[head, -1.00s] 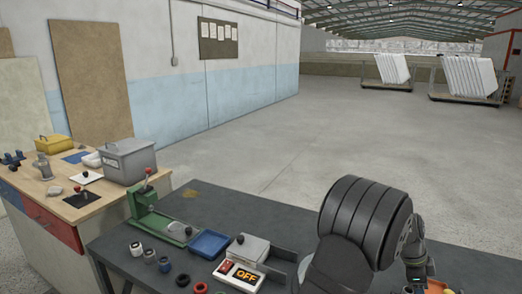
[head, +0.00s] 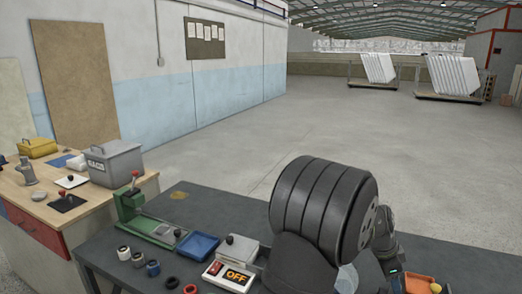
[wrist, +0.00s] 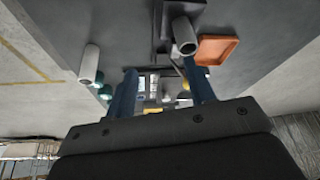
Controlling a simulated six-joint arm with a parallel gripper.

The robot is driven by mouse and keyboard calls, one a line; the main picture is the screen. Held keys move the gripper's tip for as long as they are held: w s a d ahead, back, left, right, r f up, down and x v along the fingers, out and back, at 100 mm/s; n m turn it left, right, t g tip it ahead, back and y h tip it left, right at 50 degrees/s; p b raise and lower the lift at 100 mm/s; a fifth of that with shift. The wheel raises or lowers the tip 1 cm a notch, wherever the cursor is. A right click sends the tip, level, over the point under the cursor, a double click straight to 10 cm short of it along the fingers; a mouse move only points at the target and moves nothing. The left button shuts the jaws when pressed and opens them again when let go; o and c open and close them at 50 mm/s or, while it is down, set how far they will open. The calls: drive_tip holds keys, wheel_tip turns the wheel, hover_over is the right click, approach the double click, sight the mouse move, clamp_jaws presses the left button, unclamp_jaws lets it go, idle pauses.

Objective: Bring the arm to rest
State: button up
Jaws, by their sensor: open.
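My gripper (wrist: 162,82) shows in the wrist view as two blue fingers set well apart. It is open, and I see nothing clasped between them; the small items in the gap appear to lie beyond. In the head view my dark ribbed arm rises over the right part of the grey bench (head: 215,207). My gripper's fingers cannot be made out there.
An orange tray (wrist: 216,50) and a grey cylinder (wrist: 90,64) lie beyond my fingers. The bench holds a green fixture (head: 150,222), a blue tray (head: 198,246) and an OFF sign (head: 236,277). A wooden-topped table (head: 40,203) stands left. Open floor lies behind.

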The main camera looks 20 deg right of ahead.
drive_tip(key=w+a+n, duration=0.1)
drive_tip(key=w+a, duration=0.1)
drive_tip(key=w, duration=0.1)
drive_tip(key=w+a+f+n+t, duration=0.1)
drive_tip(key=w+a, duration=0.2)
drive_tip(key=w+a+n, duration=0.2)
drive_tip(key=w, duration=0.1)
drive_tip(key=shift+w+a+f+t, duration=0.15)
drive_tip(key=shift+w+f+t, duration=0.05)
drive_tip(key=shift+w+t, duration=0.1)
drive_tip(key=w+a+f+n+t, duration=0.1)
drive_tip(key=w+a+n, duration=0.3)
drive_tip(key=a, duration=0.5)
drive_tip(key=w+a+f+n+t, duration=0.1)
drive_tip(key=w+a+n, duration=0.2)
drive_tip(key=w+a, duration=0.3)
drive_tip(key=w+a+f+n+t+y, duration=0.1)
drive_tip(key=w+a+n, duration=0.3)
drive_tip(key=a, duration=0.8)
drive_tip(key=shift+w+n+t, duration=0.3)
drive_tip(key=shift+w+t, duration=0.1)
drive_tip(key=shift+w, duration=0.6)
